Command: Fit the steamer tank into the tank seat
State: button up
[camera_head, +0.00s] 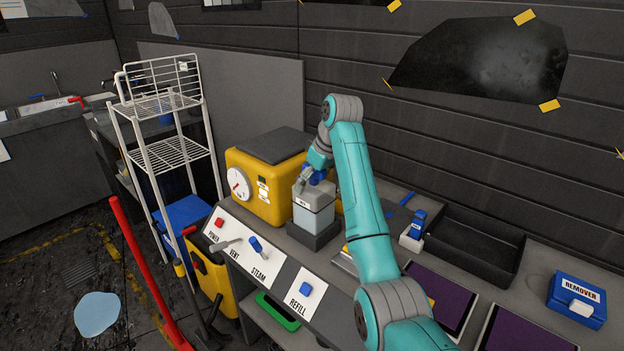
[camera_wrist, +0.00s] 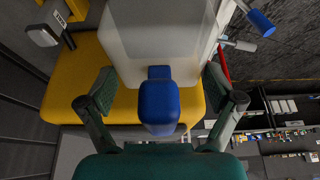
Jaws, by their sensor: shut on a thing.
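The steamer tank (camera_head: 314,214) is a pale translucent box with a grey top and a blue handle. It is upright, at or just above the dark tank seat (camera_head: 318,238), beside the yellow steamer (camera_head: 262,190). I cannot tell whether its base is fully down in the seat. My gripper (camera_head: 308,180) is at the tank's top and shut on it. In the wrist view the tank (camera_wrist: 155,40) fills the top middle, with its blue handle between my two fingers (camera_wrist: 158,84). The seat is hidden in the wrist view.
A front panel (camera_head: 262,262) has a red power button, a vent lever, a blue steam lever and a blue refill button. A white wire rack (camera_head: 165,150) stands at the left. A dark tray (camera_head: 465,250), a small blue-topped bottle (camera_head: 412,235) and a blue remover box (camera_head: 578,298) lie right.

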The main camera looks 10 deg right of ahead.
jog(key=shift+f, duration=1.3)
jog(key=o, duration=1.5)
jog(key=shift+f, duration=0.1)
notch_tip(320, 180, up, 10)
jog(key=shift+r, duration=0.1)
